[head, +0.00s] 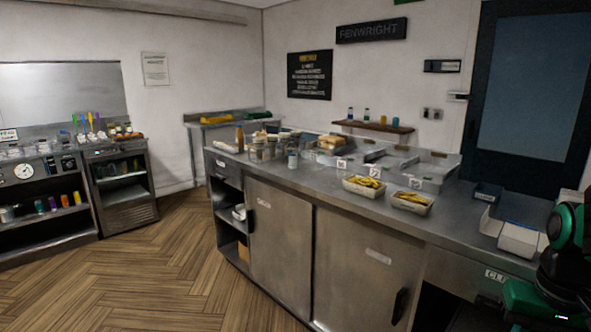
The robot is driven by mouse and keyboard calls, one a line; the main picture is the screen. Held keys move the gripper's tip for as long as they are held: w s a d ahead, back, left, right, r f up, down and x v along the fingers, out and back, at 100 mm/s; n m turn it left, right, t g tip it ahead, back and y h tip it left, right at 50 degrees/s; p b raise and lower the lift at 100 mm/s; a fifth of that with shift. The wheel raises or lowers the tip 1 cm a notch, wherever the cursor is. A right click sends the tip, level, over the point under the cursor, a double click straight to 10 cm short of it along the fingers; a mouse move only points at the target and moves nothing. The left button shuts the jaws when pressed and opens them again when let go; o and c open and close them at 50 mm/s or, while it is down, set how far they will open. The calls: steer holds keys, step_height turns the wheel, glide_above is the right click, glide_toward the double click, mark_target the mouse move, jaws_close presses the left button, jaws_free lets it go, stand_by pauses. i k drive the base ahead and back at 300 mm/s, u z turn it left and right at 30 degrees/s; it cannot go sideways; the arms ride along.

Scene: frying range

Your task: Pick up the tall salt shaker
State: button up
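A small pale upright cylinder (292,159) stands at the front edge of the long steel counter (330,192), left of the middle of the head view. It may be the tall salt shaker, but it is too small to tell for sure. Glass jars (262,152) stand close to its left. Green and black parts of my arm show at the lower right edge, far from the cylinder. My gripper's fingertips do not show.
Two trays of fries (364,187) (411,203) sit on the counter. Small bottles stand on a wall shelf (374,127). The wooden floor (190,270) left of the counter is clear.

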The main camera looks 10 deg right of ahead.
mark_target(293, 155)
steer(key=u, duration=0.35)
steer(key=i, duration=0.6)
steer(key=u, duration=0.7)
steer(key=i, duration=1.1)
steer(key=z, duration=0.4)
steer(key=i, duration=1.15)
steer(key=z, duration=0.1)
